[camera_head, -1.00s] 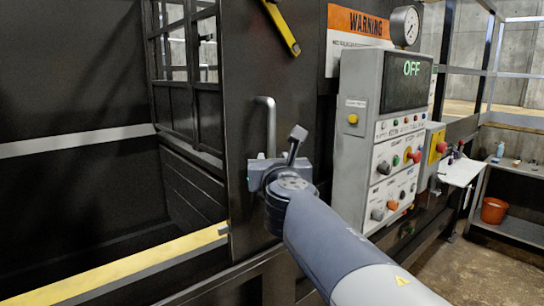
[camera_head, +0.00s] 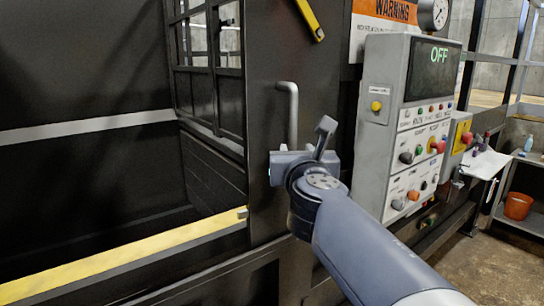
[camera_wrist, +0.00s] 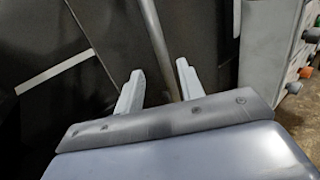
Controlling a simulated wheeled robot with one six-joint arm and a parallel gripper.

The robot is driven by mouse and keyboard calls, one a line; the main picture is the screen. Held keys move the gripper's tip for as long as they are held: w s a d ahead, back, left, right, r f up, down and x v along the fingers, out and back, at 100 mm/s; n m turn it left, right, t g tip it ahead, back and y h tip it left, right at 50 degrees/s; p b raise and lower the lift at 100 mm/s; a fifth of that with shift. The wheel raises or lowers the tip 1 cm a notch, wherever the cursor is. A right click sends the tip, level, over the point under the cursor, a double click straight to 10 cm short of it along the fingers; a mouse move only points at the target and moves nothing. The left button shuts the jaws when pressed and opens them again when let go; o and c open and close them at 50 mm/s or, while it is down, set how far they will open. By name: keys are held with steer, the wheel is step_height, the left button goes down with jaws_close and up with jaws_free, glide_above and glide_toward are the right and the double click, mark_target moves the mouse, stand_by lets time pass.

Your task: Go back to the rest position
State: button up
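My gripper (camera_head: 300,158) is at the upper end of my arm, in front of the dark compactor door (camera_head: 268,60), near the lower end of its grey vertical handle (camera_head: 288,100). In the wrist view my gripper (camera_wrist: 160,68) has its two pale fingers spread wide apart. The handle bar (camera_wrist: 155,40) appears between them in the picture. I cannot tell how deep it lies or whether anything touches. Nothing is seen clamped in the fingers.
The control panel (camera_head: 388,150) with its "OFF" display (camera_head: 432,70) stands close right of my gripper. A yellow-edged ledge (camera_head: 130,262) borders the open chamber at left. A shelf with an orange bucket (camera_head: 518,206) is at far right. Some floor shows at lower right.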

mark_target(293, 140)
steer(key=w, duration=1)
steer(key=shift+d, duration=0.25)
steer(key=shift+s+a, duration=0.15)
steer(key=shift+f+p, duration=0.15)
steer(key=shift+p, duration=0.15)
